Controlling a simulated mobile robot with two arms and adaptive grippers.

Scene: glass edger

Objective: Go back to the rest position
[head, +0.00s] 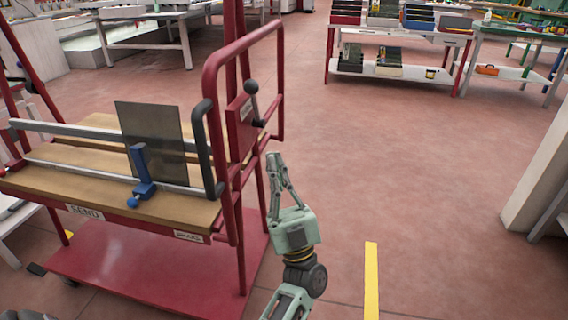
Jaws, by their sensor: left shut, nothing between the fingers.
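My left gripper (273,158) is in the lower middle of the head view, pointing up and away. Its fingers are together and hold nothing. It is just right of the red frame of a glass edger cart (150,275), apart from the glass. A dark glass pane (153,140) stands upright on the cart's wooden top, beside a blue clamp (141,170) on a metal rail. My right gripper is not in view.
A red lever post with a black knob (251,88) rises at the cart's right end. A yellow floor line (371,280) runs at the lower right. Benches with bins (400,70) stand at the back. A pale pillar (540,175) is at the right. The floor between is open.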

